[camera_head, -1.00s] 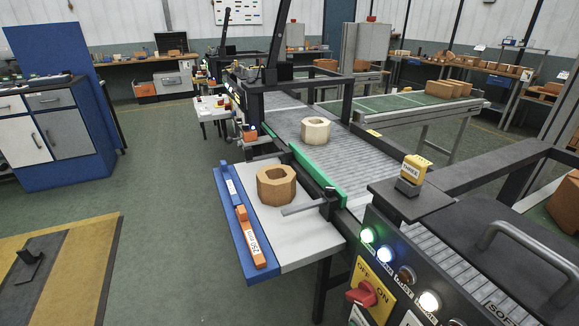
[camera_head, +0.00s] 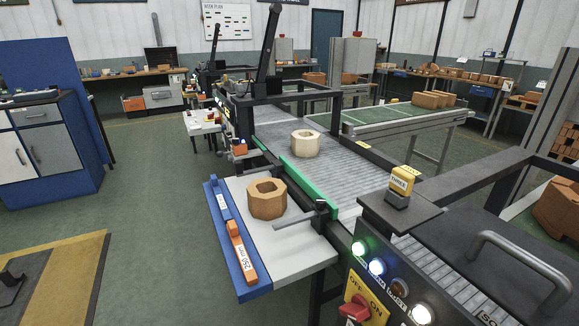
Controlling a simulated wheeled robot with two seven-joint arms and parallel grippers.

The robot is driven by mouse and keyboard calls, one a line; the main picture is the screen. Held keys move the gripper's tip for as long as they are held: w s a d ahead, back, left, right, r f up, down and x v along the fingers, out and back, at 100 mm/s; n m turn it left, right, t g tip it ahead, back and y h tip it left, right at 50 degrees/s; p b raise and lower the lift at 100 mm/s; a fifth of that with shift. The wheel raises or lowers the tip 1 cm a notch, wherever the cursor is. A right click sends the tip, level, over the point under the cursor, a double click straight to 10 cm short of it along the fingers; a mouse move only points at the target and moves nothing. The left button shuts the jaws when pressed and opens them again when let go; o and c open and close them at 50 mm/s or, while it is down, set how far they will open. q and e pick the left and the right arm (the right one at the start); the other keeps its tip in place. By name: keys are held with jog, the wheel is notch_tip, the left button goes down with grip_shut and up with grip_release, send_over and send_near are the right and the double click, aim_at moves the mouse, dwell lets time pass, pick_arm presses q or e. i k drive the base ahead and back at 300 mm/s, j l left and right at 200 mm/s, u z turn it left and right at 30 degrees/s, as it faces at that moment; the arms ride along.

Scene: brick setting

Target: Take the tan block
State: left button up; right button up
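A tan-brown, many-sided block (camera_head: 266,199) with a hole in its top sits on the white side table (camera_head: 290,255) beside the conveyor. A paler, cream-tan block (camera_head: 305,144) of similar shape stands upright on the roller conveyor (camera_head: 345,170), behind the green rail. Which of the two is meant by tan block I cannot tell from colour alone. Neither of my grippers shows in the view.
A control panel (camera_head: 385,285) with lit buttons and a black frame stand at front right. Green floor (camera_head: 150,225) is open at left.

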aim_at(267, 197)
jog(key=i+j+z, duration=0.1)
jog(key=j+z, duration=0.15)
jog(key=z, duration=0.2)
jog(key=i+j+z, duration=0.1)
jog(key=j+z, duration=0.15)
jog(key=z, duration=0.25)
jog(key=j+z, duration=0.3)
jog(key=z, duration=0.15)
